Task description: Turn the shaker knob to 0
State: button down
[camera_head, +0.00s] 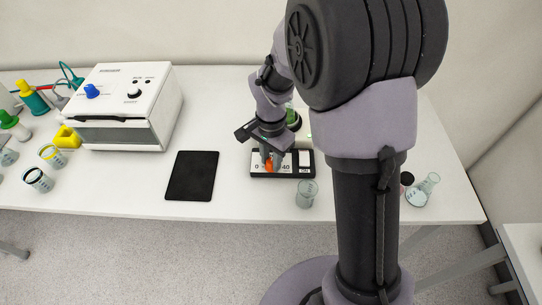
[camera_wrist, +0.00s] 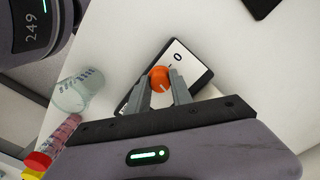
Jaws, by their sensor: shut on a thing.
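The shaker's orange knob (camera_head: 269,165) sits on a white panel in a black-edged box (camera_head: 283,177), with "0" printed left of it and "40" right of it in the head view. My gripper (camera_head: 269,156) reaches down from above and is shut on the knob. In the wrist view the orange knob (camera_wrist: 158,74) shows between the two grey fingers of my gripper (camera_wrist: 161,88). The "0" is beyond it on the panel. A small pale mark shows on the knob, but its exact heading is hard to tell.
A glass beaker (camera_head: 306,195) stands close in front of the box; it also shows in the wrist view (camera_wrist: 74,93). A black pad (camera_head: 192,176) lies to the left, with a white device (camera_head: 130,105) beyond. Flasks (camera_head: 429,183) stand to the right.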

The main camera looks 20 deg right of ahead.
jog(key=n+p, duration=0.1)
jog(key=n, duration=0.3)
jog(key=shift+r+n, duration=0.1)
jog(key=shift+n, duration=0.2)
jog(key=n+p, duration=0.2)
jog(key=n, duration=0.3)
jog(key=n+p, duration=0.2)
jog(key=n, duration=0.3)
jog(key=shift+d+n, duration=0.1)
jog(key=shift+n, duration=0.3)
jog(key=shift+n+p, duration=1)
jog(key=shift+n, duration=1.5)
jog(key=c, duration=1.1)
grip_release()
jog(key=shift+c, duration=0.2)
